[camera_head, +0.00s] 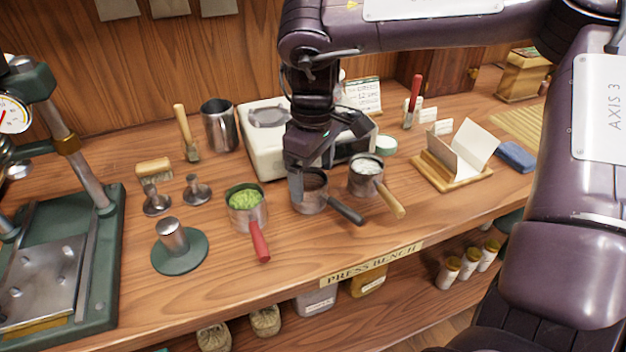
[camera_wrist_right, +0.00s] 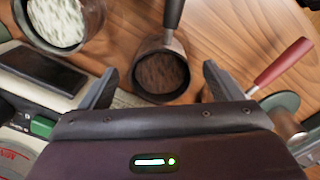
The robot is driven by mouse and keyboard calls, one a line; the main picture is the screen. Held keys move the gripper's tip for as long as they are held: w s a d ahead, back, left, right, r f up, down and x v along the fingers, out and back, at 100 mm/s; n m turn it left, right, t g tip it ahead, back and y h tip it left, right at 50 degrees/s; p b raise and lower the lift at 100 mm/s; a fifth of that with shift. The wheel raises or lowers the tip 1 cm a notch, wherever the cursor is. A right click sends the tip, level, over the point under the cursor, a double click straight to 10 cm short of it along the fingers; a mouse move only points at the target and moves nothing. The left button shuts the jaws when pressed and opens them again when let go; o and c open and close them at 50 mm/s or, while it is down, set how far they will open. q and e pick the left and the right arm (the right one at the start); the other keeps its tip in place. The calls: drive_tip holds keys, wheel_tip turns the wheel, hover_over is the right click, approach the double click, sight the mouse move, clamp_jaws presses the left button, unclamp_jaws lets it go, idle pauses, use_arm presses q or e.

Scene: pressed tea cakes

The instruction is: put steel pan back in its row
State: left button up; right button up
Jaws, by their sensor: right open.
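A small steel pan with dark brown contents and a black handle (camera_head: 346,211) stands on the bench. To its left is a steel pan with green contents and a red handle (camera_head: 248,218). To its right is a steel pan with pale contents and a wooden handle (camera_head: 366,184). My right gripper (camera_head: 299,188) is open and low at the dark-filled pan, partly hiding it. In the right wrist view the dark-filled pan (camera_wrist_right: 159,92) shows just beyond and between the open fingers (camera_wrist_right: 160,74), with nothing visibly held. My left gripper is not in view.
A cream scale (camera_head: 262,150) stands behind the pans. A steel jug (camera_head: 219,125), tampers (camera_head: 172,240) and a green press (camera_head: 95,275) are to the left. A wooden card holder (camera_head: 450,178) is to the right. The bench front bears a "PRESS BENCH" label (camera_head: 371,264).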

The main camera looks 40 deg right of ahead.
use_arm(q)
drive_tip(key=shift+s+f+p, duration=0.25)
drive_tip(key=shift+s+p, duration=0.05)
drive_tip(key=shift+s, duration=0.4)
use_arm(e)
wheel_tip(320, 180, up, 10)
drive_tip(key=shift+f, duration=0.2)
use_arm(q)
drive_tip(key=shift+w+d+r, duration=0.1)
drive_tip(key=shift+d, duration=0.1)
